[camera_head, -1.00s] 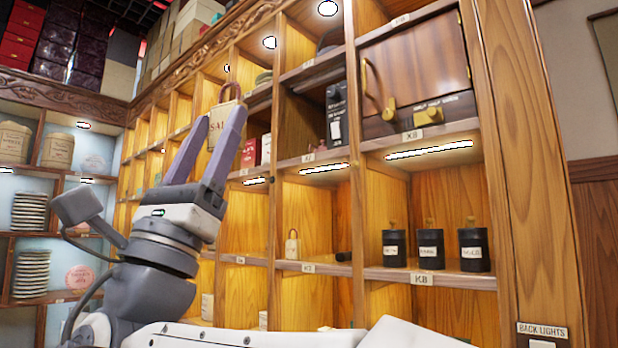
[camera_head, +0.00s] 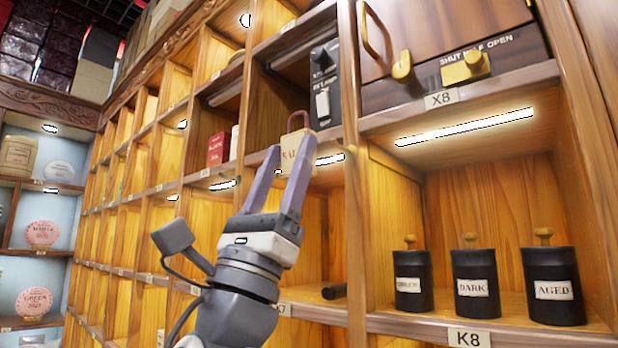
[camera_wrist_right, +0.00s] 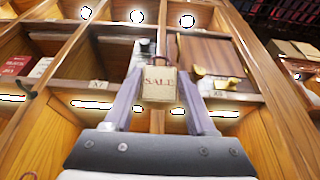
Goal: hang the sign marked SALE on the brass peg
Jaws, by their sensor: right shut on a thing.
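The SALE sign (camera_head: 291,157) is a small cream tag with red letters and a reddish-brown loop handle on top. My right gripper (camera_head: 292,165) is shut on it, fingers pointing up, and holds it upright before the shelves. In the right wrist view the sign (camera_wrist_right: 159,84) sits between the fingertips, its lettering facing the camera. A small brass-coloured stub, which looks like the peg (camera_head: 351,150), is on the upright right of the sign in the head view. The sign and stub look apart; the depth between them is unclear. My left gripper is not in view.
Black canisters (camera_head: 473,282) stand on the K8 shelf (camera_head: 550,338). A dark cylinder (camera_head: 333,291) lies in the K7 compartment.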

